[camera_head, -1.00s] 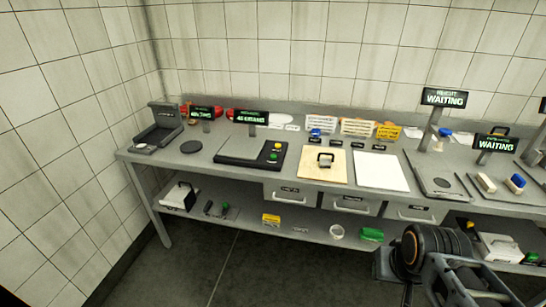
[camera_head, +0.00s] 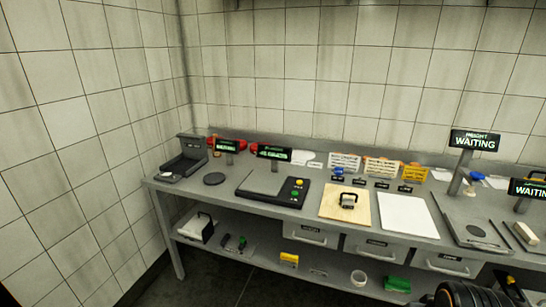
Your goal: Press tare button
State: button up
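A flat black scale (camera_head: 256,196) with a grey plate (camera_head: 262,184) lies on the left part of the grey bench. On its right side are a yellow button (camera_head: 299,182) and a green button (camera_head: 296,194). I cannot read a label that says which one is tare. A small sign with green text (camera_head: 273,152) stands behind the scale. Part of my arm shows at the bottom right corner. My gripper's fingertips are not in view, and nothing of mine touches the scale.
Drawers (camera_head: 311,235) and a lower shelf are below. Dark floor shows in front.

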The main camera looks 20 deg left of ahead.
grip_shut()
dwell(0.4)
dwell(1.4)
